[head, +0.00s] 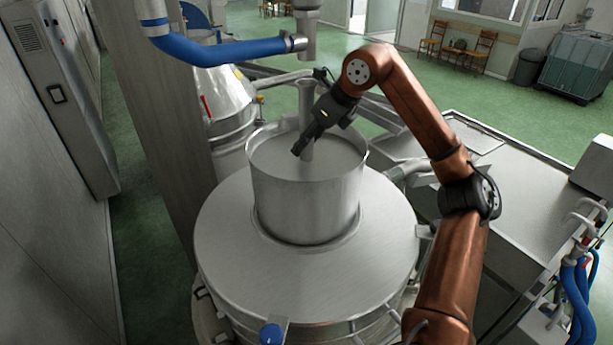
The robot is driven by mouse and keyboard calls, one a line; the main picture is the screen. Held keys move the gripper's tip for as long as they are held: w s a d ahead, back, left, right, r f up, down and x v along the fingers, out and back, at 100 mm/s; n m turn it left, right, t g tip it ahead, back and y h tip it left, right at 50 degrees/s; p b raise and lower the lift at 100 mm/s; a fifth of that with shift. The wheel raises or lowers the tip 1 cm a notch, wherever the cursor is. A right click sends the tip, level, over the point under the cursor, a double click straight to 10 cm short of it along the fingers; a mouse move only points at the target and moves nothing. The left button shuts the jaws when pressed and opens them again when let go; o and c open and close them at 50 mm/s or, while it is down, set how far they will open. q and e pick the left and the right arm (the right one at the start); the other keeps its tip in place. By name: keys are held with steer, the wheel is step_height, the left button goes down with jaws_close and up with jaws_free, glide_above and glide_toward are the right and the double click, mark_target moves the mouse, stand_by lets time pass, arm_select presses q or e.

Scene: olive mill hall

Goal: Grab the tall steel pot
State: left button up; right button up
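A wide, open steel cylinder (305,208) stands upright in the middle of a round steel machine top. It is the most pot-like thing in view, but I cannot tell whether it is a loose pot or part of the machine. A vertical steel pipe (306,95) rises from inside it. My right gripper (300,148) is over the cylinder's opening, inside the rim outline, pointing down and left in front of the pipe. I see nothing held, and its finger gap is too small to judge. Whether it touches the pipe is unclear. My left gripper is out of view.
The round machine top (232,262) surrounds the cylinder. A blue pipe (222,50) crosses at the upper left, above a steel tank (225,100). Open green floor (400,85) is behind.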

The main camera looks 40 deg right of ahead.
jaws_close()
stand_by(0.5)
steer(key=shift+r, duration=0.15)
